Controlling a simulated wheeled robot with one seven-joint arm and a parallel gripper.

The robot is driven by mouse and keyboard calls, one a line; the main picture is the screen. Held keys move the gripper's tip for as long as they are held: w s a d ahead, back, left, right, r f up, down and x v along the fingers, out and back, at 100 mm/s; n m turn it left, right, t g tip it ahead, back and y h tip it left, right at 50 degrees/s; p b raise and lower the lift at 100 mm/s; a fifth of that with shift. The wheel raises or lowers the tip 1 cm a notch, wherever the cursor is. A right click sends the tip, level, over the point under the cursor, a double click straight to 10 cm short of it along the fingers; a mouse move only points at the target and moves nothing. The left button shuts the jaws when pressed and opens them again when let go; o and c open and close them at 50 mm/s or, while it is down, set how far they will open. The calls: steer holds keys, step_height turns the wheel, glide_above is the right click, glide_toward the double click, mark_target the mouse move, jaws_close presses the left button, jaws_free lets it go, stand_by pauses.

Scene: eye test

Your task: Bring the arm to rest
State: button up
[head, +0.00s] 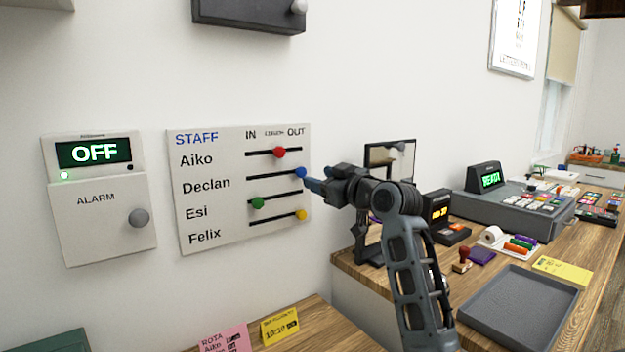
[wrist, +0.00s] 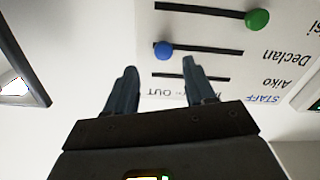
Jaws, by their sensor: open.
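My gripper (head: 309,185) is raised in front of the wall, at the right edge of the staff board (head: 205,240). Its fingers point left at the board, close to the blue knob (head: 300,172). In the wrist view my gripper (wrist: 157,67) is open and empty, and the blue knob (wrist: 163,50) shows just beyond the gap between the fingertips. I cannot tell whether a finger touches it. The blue knob is at the OUT end of Declan's slot. The red knob (head: 279,152) is around the middle of Aiko's, the green knob (head: 258,203) towards IN on Esi's, the yellow knob (head: 301,214) at OUT on Felix's.
An alarm box (head: 100,235) with a grey knob is left of the board; its display reads OFF. Below are a pink note (head: 226,340) and a yellow note (head: 280,326). At right, the desk holds a grey tray (head: 470,312), a stamp (head: 462,262) and a register (head: 500,215).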

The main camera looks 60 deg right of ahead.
steer(key=shift+v, duration=0.75)
steer(key=s+a+f+m+y, duration=0.2)
steer(key=a+f, duration=1.8)
steer(key=a, duration=0.1)
steer(key=s+a+f+n+g+y, duration=0.1)
steer(key=s+a+f, duration=0.2)
steer(key=s+a, duration=0.5)
steer(key=s+a+f+y, duration=0.1)
steer(key=s+a+f, duration=0.3)
steer(key=s+a, duration=0.45)
steer(key=s+a+r+n+y, duration=0.1)
steer(key=s+a+y, duration=0.1)
steer(key=s, duration=0.4)
steer(key=s+a+r+n+y, duration=0.1)
steer(key=s+a+r+n, duration=0.1)
steer(key=s, duration=0.4)
steer(key=shift+a+y, duration=0.4)
steer(key=shift+a, duration=0.05)
